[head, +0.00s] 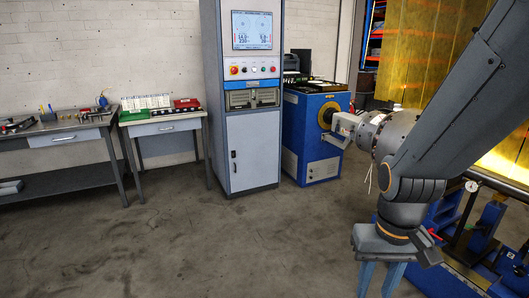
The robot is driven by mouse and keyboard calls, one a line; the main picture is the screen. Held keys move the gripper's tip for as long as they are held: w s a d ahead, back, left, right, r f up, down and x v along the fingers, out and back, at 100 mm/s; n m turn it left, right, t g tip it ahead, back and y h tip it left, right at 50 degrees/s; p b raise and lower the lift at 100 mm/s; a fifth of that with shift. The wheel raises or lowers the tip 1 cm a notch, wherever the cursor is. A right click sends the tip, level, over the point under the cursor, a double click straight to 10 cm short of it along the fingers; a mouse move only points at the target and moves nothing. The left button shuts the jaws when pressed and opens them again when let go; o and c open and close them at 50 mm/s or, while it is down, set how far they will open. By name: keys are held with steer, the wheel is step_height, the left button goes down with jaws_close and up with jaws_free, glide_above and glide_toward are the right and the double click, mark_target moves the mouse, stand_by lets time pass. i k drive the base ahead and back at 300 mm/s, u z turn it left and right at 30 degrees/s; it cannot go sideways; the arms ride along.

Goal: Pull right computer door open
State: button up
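The tall grey-blue computer cabinet (210,60) stands against the back wall, left of centre. Its lower light-grey door (253,155) looks shut, flush with the frame. A small dark handle (233,160) sits near the door's left edge. My gripper (381,284) is at the lower right, pointing down, well to the right of the cabinet and apart from it. Its two blue-grey fingers stand apart with nothing seen between them. Their tips reach the bottom edge of the picture.
A blue machine (303,135) stands right beside the cabinet. A table (160,126) and a workbench (60,137) line the wall at left. A blue frame (487,225) is at lower right. The concrete floor (215,245) before the cabinet is clear.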

mark_target(266, 97)
steer(key=u, duration=0.45)
steer(key=i, duration=3.55)
steer(key=z, duration=0.9)
steer(key=i, duration=0.55)
steer(key=z, duration=0.25)
